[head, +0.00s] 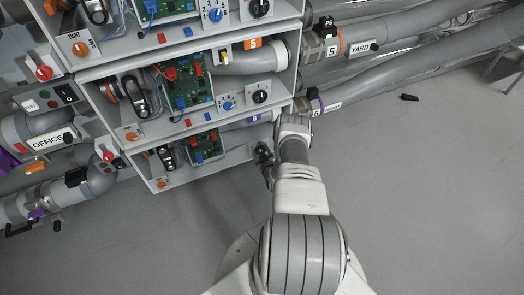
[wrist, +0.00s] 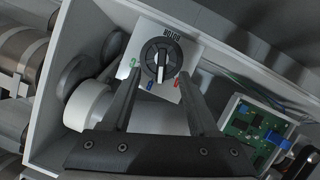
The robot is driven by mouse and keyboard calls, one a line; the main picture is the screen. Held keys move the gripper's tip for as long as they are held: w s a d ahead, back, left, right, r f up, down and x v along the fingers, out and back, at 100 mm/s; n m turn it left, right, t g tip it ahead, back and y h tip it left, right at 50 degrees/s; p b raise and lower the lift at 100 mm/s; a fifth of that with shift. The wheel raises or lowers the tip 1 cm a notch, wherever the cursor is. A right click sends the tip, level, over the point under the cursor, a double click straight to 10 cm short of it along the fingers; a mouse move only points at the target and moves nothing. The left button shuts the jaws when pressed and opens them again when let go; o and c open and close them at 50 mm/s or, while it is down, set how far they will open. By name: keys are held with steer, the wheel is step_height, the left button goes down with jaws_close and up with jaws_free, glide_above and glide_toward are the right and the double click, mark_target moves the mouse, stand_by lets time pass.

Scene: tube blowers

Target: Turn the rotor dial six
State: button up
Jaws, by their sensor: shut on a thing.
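The rotor dial six is a round black knob (wrist: 161,53) with a pale pointer line, on a white plate (wrist: 192,52) in the wrist view. Small green, blue and red marks lie around it. My gripper (wrist: 160,74) has its two dark fingers on either side of the knob, shut on it. In the head view my gripper (head: 264,156) reaches the right end of the lowest open box (head: 185,184), below a purple label 6 (head: 253,118). The dial itself is hidden by my arm there.
A green circuit board (wrist: 252,128) sits beside the dial in the box, and a white pipe (wrist: 90,106) lies on the other side. In the head view, boxes with more dials (head: 260,96) stand above. Grey floor (head: 430,200) is open to the right.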

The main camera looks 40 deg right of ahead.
steer(key=n, duration=0.1)
steer(key=n+h, duration=0.1)
steer(key=a+n+h, duration=0.1)
steer(key=shift+w+a+f, duration=0.1)
steer(key=shift+w+f, duration=0.1)
steer(key=shift+f, duration=0.1)
steer(key=shift+a+f+n+h, duration=0.15)
steer(key=shift+n+h, duration=0.25)
steer(key=shift+n, duration=0.35)
steer(key=shift+a+f+n+h, duration=0.15)
steer(key=shift+n+h, duration=0.25)
steer(key=shift+n, duration=0.35)
steer(key=shift+d, duration=0.15)
steer(key=o, duration=1.3)
steer(key=shift+o, duration=0.2)
steer(key=shift+s, duration=0.2)
